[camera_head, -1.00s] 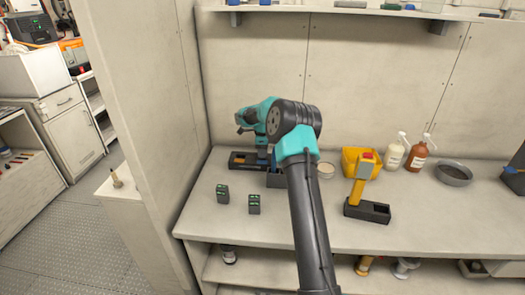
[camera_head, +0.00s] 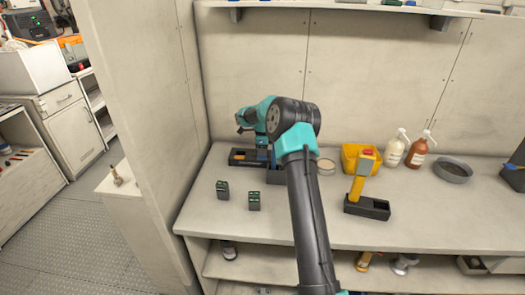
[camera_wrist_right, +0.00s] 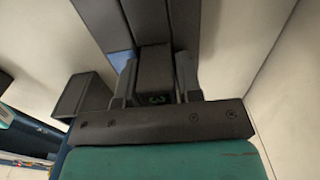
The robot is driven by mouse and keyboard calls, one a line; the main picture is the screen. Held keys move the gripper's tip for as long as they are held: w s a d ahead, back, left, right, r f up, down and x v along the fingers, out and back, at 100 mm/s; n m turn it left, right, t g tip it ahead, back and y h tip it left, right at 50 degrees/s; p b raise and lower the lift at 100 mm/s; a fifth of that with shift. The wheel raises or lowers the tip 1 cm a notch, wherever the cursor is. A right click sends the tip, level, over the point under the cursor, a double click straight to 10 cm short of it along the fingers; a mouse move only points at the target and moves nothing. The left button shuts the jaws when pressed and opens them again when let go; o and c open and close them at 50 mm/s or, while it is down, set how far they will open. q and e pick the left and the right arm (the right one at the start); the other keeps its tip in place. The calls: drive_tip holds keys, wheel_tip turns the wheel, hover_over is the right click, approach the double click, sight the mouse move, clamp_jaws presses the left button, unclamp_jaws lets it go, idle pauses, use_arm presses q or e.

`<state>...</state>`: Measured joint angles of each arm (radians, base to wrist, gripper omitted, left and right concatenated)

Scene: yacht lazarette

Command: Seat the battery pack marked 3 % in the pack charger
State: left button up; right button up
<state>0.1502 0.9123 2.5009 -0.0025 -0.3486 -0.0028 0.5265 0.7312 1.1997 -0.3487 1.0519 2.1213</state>
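My right gripper (camera_head: 264,158) points down at the back of the bench, partly hidden by my own arm. In the right wrist view its fingers (camera_wrist_right: 156,88) are closed on both sides of a dark battery pack (camera_wrist_right: 154,72) marked 3. In the head view that pack is hidden or too small to make out. A long dark unit (camera_head: 241,158), perhaps the pack charger, lies by the gripper; a dark open box (camera_head: 275,177) stands just in front. I cannot tell whether the held pack touches either. My left gripper is not in view.
Two dark packs with green tops (camera_head: 222,189) (camera_head: 254,201) stand on the bench at front left. A yellow-handled tool (camera_head: 361,180) in a black base, a yellow bin (camera_head: 352,157), bottles (camera_head: 416,156) and a bowl (camera_head: 454,172) stand to the right.

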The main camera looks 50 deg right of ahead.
drive_tip(key=o, duration=0.4)
drive_tip(key=shift+a+f, duration=0.1)
drive_tip(key=shift+f, duration=0.05)
wheel_tip(320, 180, up, 18)
drive_tip(key=shift+f, duration=0.15)
idle(0.4)
idle(0.8)
